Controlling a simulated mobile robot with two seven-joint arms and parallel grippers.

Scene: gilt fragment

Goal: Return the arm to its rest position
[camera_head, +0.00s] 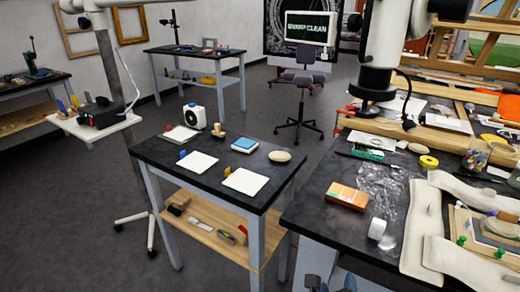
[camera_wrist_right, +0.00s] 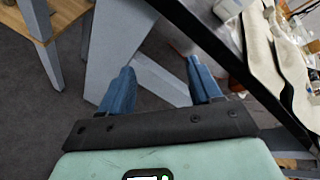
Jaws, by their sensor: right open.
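My right gripper (camera_head: 331,283) shows at the bottom edge of the head view, low in front of the right-hand workbench (camera_head: 318,208). In the right wrist view the gripper's two blue fingers (camera_wrist_right: 161,82) stand wide apart with nothing between them. Behind them are grey table legs and the dark floor. Most of my right arm is out of the head view. My left gripper is not in view.
The workbench edge (camera_wrist_right: 262,85) runs close to the right finger in the wrist view. The bench carries an orange box (camera_head: 347,196), a white roll (camera_head: 377,228) and long pale cushions. A smaller black-topped table (camera_head: 212,185) stands to the left.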

